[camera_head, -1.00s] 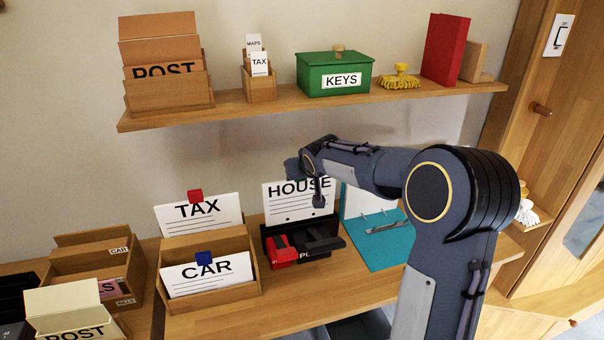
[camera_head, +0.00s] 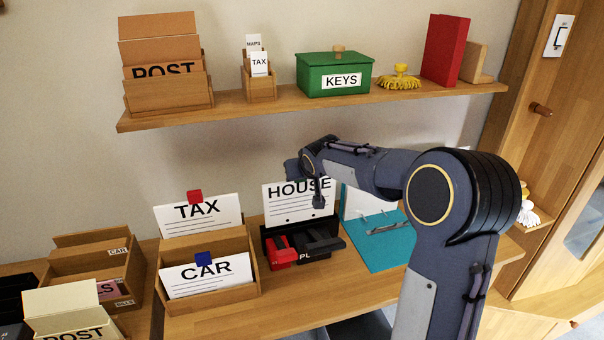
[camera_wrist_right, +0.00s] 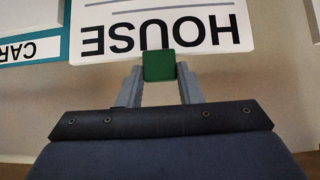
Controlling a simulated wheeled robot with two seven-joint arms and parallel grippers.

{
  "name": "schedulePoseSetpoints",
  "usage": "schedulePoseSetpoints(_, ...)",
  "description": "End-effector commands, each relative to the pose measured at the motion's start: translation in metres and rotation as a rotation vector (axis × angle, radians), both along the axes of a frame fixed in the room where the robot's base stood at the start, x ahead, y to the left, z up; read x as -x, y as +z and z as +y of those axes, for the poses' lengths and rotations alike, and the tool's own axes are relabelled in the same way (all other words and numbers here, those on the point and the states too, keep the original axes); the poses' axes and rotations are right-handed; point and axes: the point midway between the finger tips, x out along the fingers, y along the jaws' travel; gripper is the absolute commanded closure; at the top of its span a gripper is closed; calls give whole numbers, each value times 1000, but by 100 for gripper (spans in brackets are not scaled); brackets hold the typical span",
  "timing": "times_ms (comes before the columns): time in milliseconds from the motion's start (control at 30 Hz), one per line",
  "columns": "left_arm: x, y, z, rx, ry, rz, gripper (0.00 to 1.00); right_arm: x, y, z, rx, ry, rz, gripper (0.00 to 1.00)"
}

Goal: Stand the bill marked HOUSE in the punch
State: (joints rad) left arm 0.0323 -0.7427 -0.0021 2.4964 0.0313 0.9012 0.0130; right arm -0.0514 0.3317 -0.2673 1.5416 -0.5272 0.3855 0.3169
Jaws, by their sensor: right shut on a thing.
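The white bill marked HOUSE (camera_head: 290,206) is upright at the punch (camera_head: 270,236), a dark holder with a red lever and a black lever in front. The bill's lower edge meets the punch's back part; I cannot tell whether it rests inside. In the right wrist view the HOUSE bill (camera_wrist_right: 160,34) appears upside down, with a green tab (camera_wrist_right: 158,66) at its edge. My right gripper (camera_wrist_right: 159,70) is shut on that green tab. In the head view my right arm hides the tab and the fingers. My left gripper is not in view.
Left of the punch, a wooden box (camera_head: 215,297) holds the TAX bill (camera_head: 199,214) and the CAR bill (camera_head: 207,275). A teal folder (camera_head: 385,245) lies to the right. A shelf (camera_head: 285,110) above carries a green KEYS box (camera_head: 333,75) and other items.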

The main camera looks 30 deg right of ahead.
Motion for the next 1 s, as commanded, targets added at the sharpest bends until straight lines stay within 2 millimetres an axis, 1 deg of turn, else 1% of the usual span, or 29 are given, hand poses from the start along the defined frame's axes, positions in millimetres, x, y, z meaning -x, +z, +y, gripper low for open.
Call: schedulePoseSetpoints(1000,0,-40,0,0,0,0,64,0,-41,0,0,1,-2,100)
